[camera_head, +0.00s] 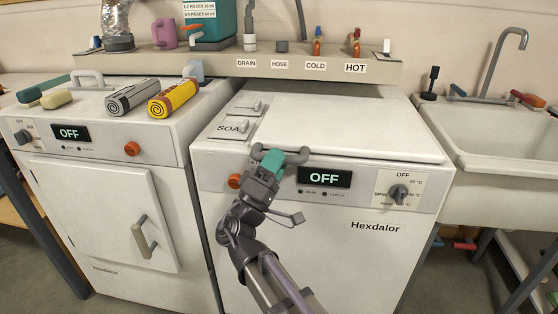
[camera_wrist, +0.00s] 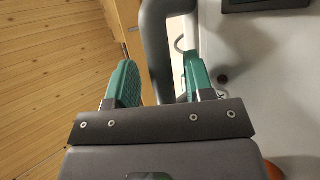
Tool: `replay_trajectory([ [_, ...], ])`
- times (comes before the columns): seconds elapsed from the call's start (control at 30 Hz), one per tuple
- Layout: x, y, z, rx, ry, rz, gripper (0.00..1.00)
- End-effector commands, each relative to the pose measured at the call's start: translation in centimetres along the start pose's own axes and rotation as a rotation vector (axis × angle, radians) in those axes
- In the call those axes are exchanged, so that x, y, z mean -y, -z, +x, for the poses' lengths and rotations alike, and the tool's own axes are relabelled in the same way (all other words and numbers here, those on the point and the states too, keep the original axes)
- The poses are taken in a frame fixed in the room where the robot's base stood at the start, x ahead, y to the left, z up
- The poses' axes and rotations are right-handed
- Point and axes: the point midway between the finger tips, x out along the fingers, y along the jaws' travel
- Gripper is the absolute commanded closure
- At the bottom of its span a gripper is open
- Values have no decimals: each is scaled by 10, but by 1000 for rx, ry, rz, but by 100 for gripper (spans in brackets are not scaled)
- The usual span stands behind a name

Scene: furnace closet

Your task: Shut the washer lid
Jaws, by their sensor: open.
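The washer (camera_head: 330,220) is the white machine labelled Hexdalor, with its display reading OFF. Its white lid (camera_head: 350,120) lies flat or nearly flat on top; I cannot tell whether a small gap is left at the front edge. A grey bar handle (camera_head: 300,150) sits at the lid's front edge. My gripper (camera_head: 275,160) is at the left part of this handle, above the control panel. In the wrist view, the green fingers of my gripper (camera_wrist: 158,70) are apart, with the grey handle (camera_wrist: 156,45) between them. Contact with the fingers is unclear.
A soap drawer cover (camera_head: 235,125) lies left of the lid. A second white machine (camera_head: 105,210) stands to the left, with a grey towel roll (camera_head: 132,96) and a yellow one (camera_head: 173,97) on top. A shelf (camera_head: 290,62) runs behind. A sink (camera_head: 485,130) is at right.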

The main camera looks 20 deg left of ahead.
Motion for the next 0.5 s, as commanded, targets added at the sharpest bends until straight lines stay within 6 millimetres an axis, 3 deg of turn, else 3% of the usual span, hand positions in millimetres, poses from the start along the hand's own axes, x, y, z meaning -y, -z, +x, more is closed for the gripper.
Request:
replay_trajectory([
  [0.1,7,-3,-34,-2,1,2,52],
  [0.3,6,-3,-81,-2,2,2,52],
  [0.5,2,-1,-97,0,1,0,52],
])
